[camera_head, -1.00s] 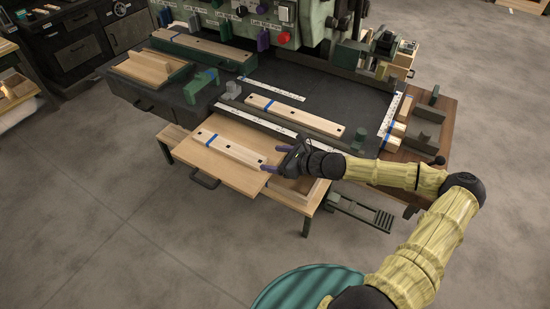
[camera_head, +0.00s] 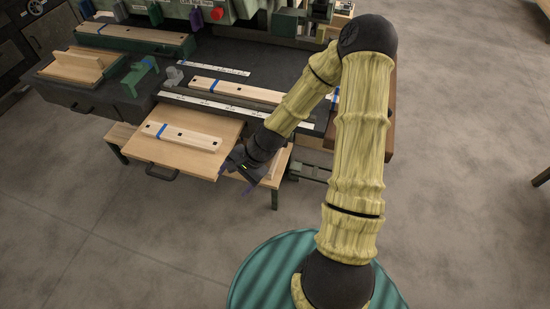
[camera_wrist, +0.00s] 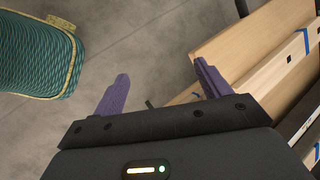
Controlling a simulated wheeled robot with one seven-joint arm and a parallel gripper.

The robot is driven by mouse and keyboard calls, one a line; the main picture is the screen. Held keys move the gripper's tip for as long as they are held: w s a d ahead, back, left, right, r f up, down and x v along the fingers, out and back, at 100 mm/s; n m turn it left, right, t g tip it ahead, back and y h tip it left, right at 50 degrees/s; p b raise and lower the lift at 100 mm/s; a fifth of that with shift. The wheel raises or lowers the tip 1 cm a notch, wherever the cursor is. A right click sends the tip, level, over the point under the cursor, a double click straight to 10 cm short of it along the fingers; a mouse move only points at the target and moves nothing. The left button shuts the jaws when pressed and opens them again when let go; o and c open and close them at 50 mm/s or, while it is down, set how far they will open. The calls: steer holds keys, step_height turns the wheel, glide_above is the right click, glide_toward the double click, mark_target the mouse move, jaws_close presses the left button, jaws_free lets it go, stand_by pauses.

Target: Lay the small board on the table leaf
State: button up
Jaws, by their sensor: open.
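The small board (camera_head: 182,137), pale wood with a blue stripe and dark holes, lies flat on the table leaf (camera_head: 190,162), the light wood panel at the front of the bench. My gripper (camera_head: 239,179) is open and empty, beside the leaf's right front corner and apart from the board. In the wrist view its two purple fingers (camera_wrist: 163,88) are spread with only floor between them. A blue-striped board (camera_wrist: 275,68) shows at the right of that view, outside the fingers.
A longer blue-striped board (camera_head: 236,91) lies on the dark bench top behind a ruler strip (camera_head: 225,108). A green clamp-like block (camera_head: 139,76) and a wooden piece in a tray (camera_head: 80,66) stand at left. Floor in front of the leaf is clear.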

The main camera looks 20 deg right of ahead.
steer(key=s+d+r+n+h, duration=0.3)
steer(key=s+d+r+n, duration=0.1)
steer(key=r, duration=0.4)
steer(key=s+d+r+n+t+h, duration=0.1)
steer(key=s+d+r+n+h, duration=0.2)
steer(key=r, duration=0.6)
steer(key=s+d+n, duration=0.2)
steer(key=n, duration=0.1)
steer(key=shift+r+n, duration=0.15)
steer(key=shift+n, duration=0.15)
step_height(320, 180, up, 10)
steer(key=p, duration=1)
